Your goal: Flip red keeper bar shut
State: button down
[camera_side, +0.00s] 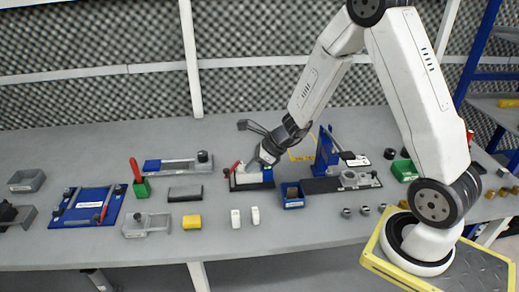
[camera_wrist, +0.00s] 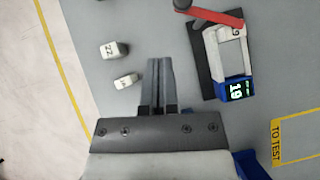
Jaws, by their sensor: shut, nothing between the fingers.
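The red keeper bar (camera_wrist: 216,16) runs from a dark round end at the top edge of the wrist view across the far end of a white frame. In the side view the red bar (camera_side: 235,167) shows small and slanted at the left of the fixture (camera_side: 250,183). Whether it is latched I cannot tell. My gripper (camera_wrist: 160,62) is shut and empty, left of the frame in the wrist view and apart from the bar. In the side view my gripper (camera_side: 262,163) hides part of the fixture.
Two white blocks (camera_wrist: 114,49) (camera_wrist: 126,81) lie left of my fingers in the wrist view. A blue bin (camera_side: 292,195) and a blue upright clamp (camera_side: 325,150) stand right of the fixture. A grey-black block (camera_side: 185,193) lies left.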

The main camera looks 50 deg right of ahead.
jog(key=s+r, duration=0.4)
jog(key=r, duration=0.1)
jog(key=shift+s+d+r, duration=0.3)
jog(key=shift+s+r, duration=0.05)
jog(key=shift+r, duration=0.05)
dwell(0.4)
jog(key=s+a+n+g+h, duration=0.2)
jog(key=s+n, duration=0.3)
jog(key=n, duration=0.9)
jog(key=s+a+n+g+h, duration=0.1)
jog(key=s+n, duration=0.4)
jog(key=n, duration=1)
jog(key=shift+s+a+r+g+h, duration=0.25)
jog(key=shift+a+g+h, duration=0.15)
jog(key=shift+a+h, duration=0.3)
